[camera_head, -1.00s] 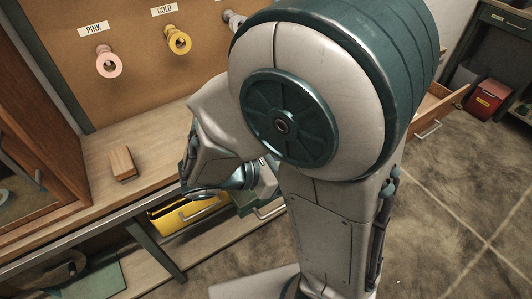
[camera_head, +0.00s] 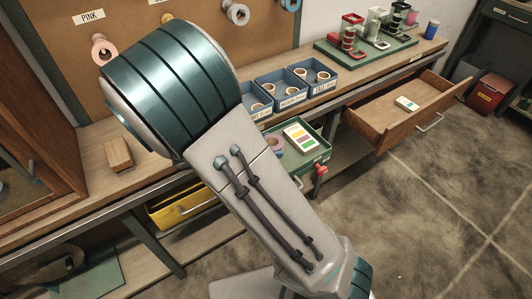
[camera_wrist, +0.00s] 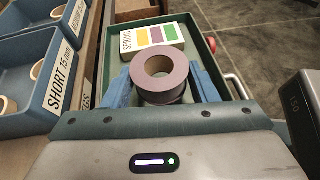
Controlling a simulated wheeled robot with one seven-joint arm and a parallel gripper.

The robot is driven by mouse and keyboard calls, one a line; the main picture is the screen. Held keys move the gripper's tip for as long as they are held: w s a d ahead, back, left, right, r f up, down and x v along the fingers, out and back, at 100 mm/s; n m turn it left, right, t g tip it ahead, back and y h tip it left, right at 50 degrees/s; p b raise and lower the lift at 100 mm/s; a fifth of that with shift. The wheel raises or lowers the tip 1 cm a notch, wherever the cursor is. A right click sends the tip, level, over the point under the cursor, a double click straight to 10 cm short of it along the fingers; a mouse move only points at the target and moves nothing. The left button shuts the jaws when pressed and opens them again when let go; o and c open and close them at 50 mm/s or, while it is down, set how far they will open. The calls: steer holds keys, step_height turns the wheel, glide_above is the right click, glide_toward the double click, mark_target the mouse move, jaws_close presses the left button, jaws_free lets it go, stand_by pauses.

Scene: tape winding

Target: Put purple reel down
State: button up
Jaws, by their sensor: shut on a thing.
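The purple reel (camera_wrist: 160,84) is between the blue fingers of my gripper (camera_wrist: 163,78) in the wrist view, its open core facing up. The gripper is shut on its sides. The reel is over or within the green tray (camera_wrist: 214,56), in front of a card with colour stripes (camera_wrist: 152,38); I cannot tell whether it touches the tray floor. In the head view, part of the reel (camera_head: 276,144) shows in the green tray (camera_head: 318,157) beside my arm. My arm hides the gripper there.
Blue bins (camera_head: 285,97) with reels stand on the bench behind the tray. A drawer (camera_head: 405,125) stands open to the right. A red knob (camera_head: 320,169) is at the tray's front. A wooden block (camera_head: 118,154) and pink reel (camera_head: 104,50) are left.

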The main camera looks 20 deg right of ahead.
step_height(320, 180, down, 3)
steer(key=o, duration=1)
steer(key=p+v, duration=0.1)
steer(key=v, duration=1)
steer(key=shift+a+r, duration=0.15)
steer(key=shift+a, duration=0.1)
steer(key=shift+r, duration=0.1)
steer(key=s+d+m+g+y, duration=0.1)
steer(key=d+m+y, duration=0.1)
steer(key=s+d+r+m+g+y, duration=0.1)
steer(key=s+d+m+y, duration=0.1)
steer(key=d+m, duration=0.1)
steer(key=s+d+r+m+g+y, duration=0.1)
steer(key=s+d+m+g+y, duration=0.1)
steer(key=d+m, duration=0.1)
steer(key=shift+s+d+r+m+t+y, duration=0.55)
steer(key=shift+s+r+m+y, duration=0.5)
steer(key=shift+m, duration=0.95)
steer(key=shift+s+d+r+m+t+y, duration=0.6)
steer(key=shift+s+m+y, duration=0.7)
steer(key=shift+m, duration=0.7)
steer(key=shift+s+d+r+m+t+y, duration=0.5)
steer(key=shift+s+r+m+y, duration=0.4)
steer(key=shift+m+y, duration=0.8)
